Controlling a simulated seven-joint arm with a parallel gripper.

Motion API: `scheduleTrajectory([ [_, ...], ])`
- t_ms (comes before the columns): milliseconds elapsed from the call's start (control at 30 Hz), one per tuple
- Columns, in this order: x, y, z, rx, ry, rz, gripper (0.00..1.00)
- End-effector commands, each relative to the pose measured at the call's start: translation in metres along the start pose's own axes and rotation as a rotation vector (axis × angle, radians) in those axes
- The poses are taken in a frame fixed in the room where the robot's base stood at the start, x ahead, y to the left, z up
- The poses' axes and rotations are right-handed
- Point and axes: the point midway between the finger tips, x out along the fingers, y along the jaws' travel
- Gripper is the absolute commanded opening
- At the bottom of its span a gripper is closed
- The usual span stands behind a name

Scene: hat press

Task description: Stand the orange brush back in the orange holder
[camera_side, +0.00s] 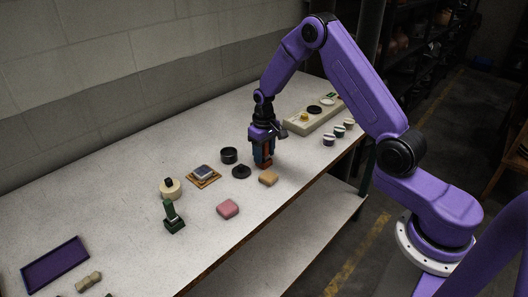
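My gripper (263,150) points straight down over the right part of the table, low near its surface. An orange item (267,161) shows at the fingertips, with a dark strip along its left side. It is too small and too covered by the gripper to tell whether it is the orange brush, the orange holder or both together. I cannot tell whether the fingers are closed on it. No other orange brush or holder is plain elsewhere on the table.
Close by are a tan block (268,178), a black disc (241,172) and a dark cup (229,155).

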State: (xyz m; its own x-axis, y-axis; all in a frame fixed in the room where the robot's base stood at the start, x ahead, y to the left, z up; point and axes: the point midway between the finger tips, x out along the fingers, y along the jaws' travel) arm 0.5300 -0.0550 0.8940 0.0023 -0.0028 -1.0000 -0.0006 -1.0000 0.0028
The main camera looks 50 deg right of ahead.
Motion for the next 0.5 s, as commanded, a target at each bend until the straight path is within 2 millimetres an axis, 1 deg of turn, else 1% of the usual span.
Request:
scheduleTrajectory([
  [167, -0.002, 0.0, 0.0, 0.0, 0.001, 0.0, 0.51],
  [267, -0.009, 0.0, -0.001, 0.0, 0.004, 0.0, 0.51],
  [367, -0.023, 0.0, -0.001, 0.0, 0.006, 0.0, 0.51],
  [500, -0.051, 0.0, -0.002, 0.0, 0.007, 0.0, 0.51],
])
